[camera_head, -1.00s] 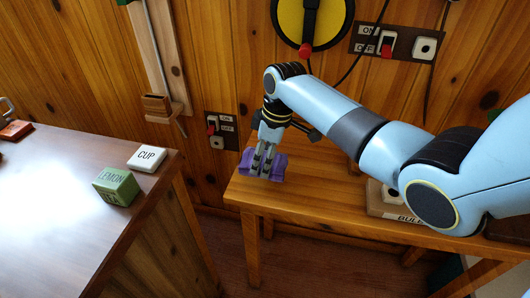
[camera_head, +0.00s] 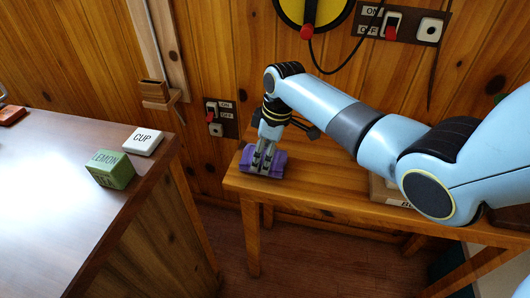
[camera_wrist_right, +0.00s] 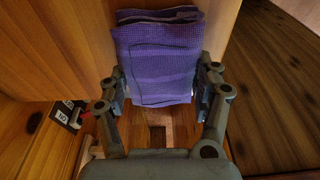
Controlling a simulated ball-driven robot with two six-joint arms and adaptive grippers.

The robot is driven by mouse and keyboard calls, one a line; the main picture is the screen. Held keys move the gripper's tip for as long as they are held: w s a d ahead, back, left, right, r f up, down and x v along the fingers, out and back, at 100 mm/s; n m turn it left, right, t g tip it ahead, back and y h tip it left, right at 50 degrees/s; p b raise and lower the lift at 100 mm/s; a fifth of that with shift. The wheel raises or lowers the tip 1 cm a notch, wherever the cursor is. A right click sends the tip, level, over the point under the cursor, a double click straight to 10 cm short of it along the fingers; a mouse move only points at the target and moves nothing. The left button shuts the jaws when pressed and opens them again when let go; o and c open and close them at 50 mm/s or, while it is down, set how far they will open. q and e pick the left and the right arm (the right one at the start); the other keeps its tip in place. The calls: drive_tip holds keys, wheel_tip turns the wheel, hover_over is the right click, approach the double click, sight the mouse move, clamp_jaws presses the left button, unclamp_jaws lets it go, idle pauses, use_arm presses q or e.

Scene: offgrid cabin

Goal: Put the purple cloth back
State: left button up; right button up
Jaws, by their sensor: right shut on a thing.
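The purple cloth (camera_head: 277,163) is a folded piece near the left end of the wooden bench (camera_head: 330,198). My right gripper (camera_head: 263,160) reaches down from above and is shut on it. In the right wrist view the cloth (camera_wrist_right: 158,58) lies between the two fingers of my right gripper (camera_wrist_right: 160,95), with its woven face and dark stitched border showing. I cannot tell whether the cloth touches the bench top. My left gripper is not in view.
A counter (camera_head: 70,185) at the left holds a green lemon tea box (camera_head: 110,170) and a white CUP block (camera_head: 143,141). A gap of floor separates counter and bench. Wall switches (camera_head: 221,117) are behind. My right arm hides part of the bench.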

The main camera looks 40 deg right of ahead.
drive_tip(key=shift+f, duration=0.2)
idle(0.5)
drive_tip(key=o, duration=1.6)
drive_tip(key=shift+o, duration=0.2)
